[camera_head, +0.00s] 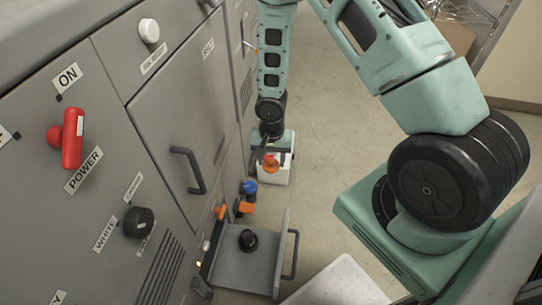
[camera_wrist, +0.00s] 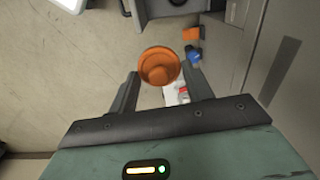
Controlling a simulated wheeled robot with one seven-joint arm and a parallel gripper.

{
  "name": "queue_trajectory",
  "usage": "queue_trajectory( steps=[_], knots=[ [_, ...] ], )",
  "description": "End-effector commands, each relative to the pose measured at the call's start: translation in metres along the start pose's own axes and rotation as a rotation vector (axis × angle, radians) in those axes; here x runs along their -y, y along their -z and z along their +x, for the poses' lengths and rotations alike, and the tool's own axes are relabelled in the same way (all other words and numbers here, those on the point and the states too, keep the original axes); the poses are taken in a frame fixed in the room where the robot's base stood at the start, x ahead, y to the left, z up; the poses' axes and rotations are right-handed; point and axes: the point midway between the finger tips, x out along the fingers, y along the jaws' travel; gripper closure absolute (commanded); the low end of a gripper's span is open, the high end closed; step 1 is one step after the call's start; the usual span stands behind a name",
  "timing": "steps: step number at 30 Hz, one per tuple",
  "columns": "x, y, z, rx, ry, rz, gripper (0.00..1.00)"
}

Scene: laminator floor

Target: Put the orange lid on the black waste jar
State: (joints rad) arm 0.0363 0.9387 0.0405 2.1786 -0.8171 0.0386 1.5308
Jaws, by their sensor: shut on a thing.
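The orange lid (camera_head: 271,163) is round and stepped, with a raised middle. My gripper (camera_head: 270,154) is shut on it, down beside the machine front. In the wrist view the lid (camera_wrist: 158,65) sits between the two fingertips of my gripper (camera_wrist: 161,75). The black waste jar (camera_head: 248,240) stands upright in an open grey tray, nearer the head camera than the lid and well apart from it. Its top is uncovered. In the wrist view a dark round thing at the top edge may be the jar, but it is cut off.
The grey tray (camera_head: 236,268) has a raised side panel with a dark handle (camera_head: 292,255). A white box (camera_head: 276,176) stands below my gripper.

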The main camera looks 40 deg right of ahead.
Motion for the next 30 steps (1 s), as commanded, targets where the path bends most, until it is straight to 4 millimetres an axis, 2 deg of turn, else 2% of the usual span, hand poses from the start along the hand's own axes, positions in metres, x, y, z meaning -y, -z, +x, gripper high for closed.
queue_trajectory(
  steps=[1,9,20,30],
  knots=[
    [0.0,0.0,0.027,0.0,0.0,0.021,0.73],
    [0.002,-0.002,0.096,-0.002,0.0,0.142,0.73],
    [0.015,-0.01,0.179,-0.006,0.002,0.269,0.73],
    [0.045,-0.03,0.246,-0.006,0.002,0.316,0.73]
  ],
)
